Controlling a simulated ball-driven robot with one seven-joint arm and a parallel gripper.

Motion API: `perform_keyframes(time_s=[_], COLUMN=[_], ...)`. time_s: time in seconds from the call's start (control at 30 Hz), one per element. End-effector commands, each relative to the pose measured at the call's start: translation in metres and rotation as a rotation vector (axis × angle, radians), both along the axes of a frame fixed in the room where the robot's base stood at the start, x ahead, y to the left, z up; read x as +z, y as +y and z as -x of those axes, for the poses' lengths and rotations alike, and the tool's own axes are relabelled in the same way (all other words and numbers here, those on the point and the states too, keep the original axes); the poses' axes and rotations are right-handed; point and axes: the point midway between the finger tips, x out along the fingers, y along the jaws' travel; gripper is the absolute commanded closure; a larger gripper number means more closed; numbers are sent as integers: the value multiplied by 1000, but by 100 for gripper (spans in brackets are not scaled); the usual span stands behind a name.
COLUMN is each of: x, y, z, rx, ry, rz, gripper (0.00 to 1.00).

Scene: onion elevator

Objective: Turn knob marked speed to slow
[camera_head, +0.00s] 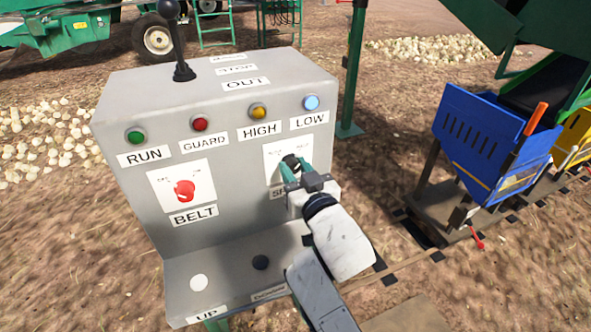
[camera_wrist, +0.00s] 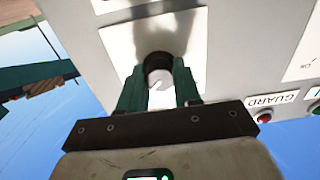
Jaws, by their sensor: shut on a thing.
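The speed knob (camera_head: 290,160) is a black knob on a white plate at the right of the grey control panel. Its label below is mostly covered by my gripper, with only the first letters showing. My gripper (camera_head: 293,171) is at the knob, its green fingers shut on it. In the wrist view my gripper (camera_wrist: 158,95) has one finger on each side of the knob (camera_wrist: 158,70), whose pale face shows a small mark. The plate's upper markings are too small to read, so I cannot tell the setting.
The grey panel (camera_head: 140,225) also carries a red BELT knob (camera_head: 184,190), lamps marked RUN, GUARD, HIGH and LOW, a black lever (camera_head: 177,45), and white (camera_head: 198,282) and black (camera_head: 261,262) buttons on its lower ledge. A blue cart (camera_head: 485,140) stands on rails at right.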

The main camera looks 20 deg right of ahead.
Motion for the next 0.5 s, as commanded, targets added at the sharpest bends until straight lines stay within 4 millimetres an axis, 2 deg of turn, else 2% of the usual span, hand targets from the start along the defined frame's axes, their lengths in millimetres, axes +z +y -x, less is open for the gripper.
perform_keyframes(time_s=[0.27,0.5], x=[0,1], y=[0,0], z=[0,0], rx=[1,0], ry=[0,1], rz=[16,119], gripper=[98,98])
